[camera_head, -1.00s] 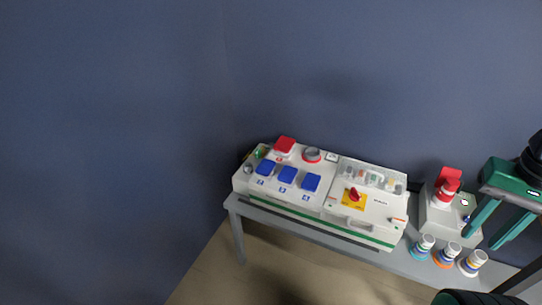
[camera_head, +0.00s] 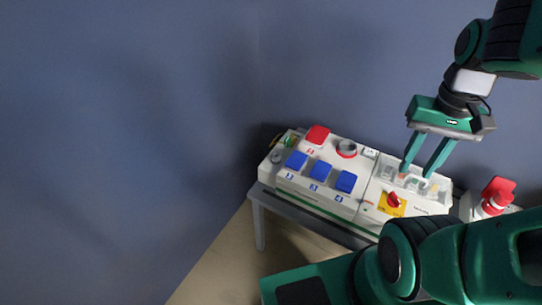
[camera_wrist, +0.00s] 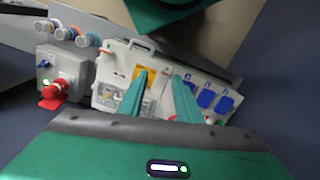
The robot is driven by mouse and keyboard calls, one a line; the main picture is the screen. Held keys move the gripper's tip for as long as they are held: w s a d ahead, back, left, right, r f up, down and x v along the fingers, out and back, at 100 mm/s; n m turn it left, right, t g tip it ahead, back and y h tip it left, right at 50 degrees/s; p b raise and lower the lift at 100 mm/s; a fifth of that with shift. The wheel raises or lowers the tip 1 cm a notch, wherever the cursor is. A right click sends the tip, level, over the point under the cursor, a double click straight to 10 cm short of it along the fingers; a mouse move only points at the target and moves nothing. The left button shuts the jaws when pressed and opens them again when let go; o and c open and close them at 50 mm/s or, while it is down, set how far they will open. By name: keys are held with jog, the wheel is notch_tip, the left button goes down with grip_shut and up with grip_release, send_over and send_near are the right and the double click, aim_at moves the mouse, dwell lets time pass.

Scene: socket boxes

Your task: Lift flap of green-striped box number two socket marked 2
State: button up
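The white box with a green stripe (camera_head: 308,206) stands on a grey bench. Three blue flaps in a row on its left half are closed. The leftmost blue flap (camera_head: 296,160) appears to be marked 2, though the digit is tiny; the others seem marked 3 and 4. A red flap (camera_head: 318,135) sits behind them. My gripper (camera_head: 417,174) is open and empty, its fingers pointing down over the box's right half, to the right of the blue flaps. In the wrist view the fingers (camera_wrist: 160,76) are apart, with the blue flaps (camera_wrist: 207,99) to their right.
A yellow plate with a red knob (camera_head: 393,203) and a clear-covered section are on the box's right half. A red plug unit (camera_head: 497,193) stands further right. Several ringed connectors (camera_wrist: 65,33) lie beside it. My arm covers the bench's right front. A wall rises behind.

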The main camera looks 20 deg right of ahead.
jog(key=shift+w+a, duration=0.1)
jog(key=shift+w, duration=0.15)
jog(key=o, duration=0.5)
jog(key=shift+s+r, duration=0.1)
jog(key=shift+s, duration=0.1)
jog(key=shift+o, duration=0.8)
jog(key=shift+s+r, duration=0.1)
jog(key=shift+r, duration=0.1)
jog(key=m, duration=0.3)
send_over(292, 166)
notch_tip(292, 166, down, 13)
notch_tip(292, 166, down, 10)
jog(key=shift+f, duration=0.2)
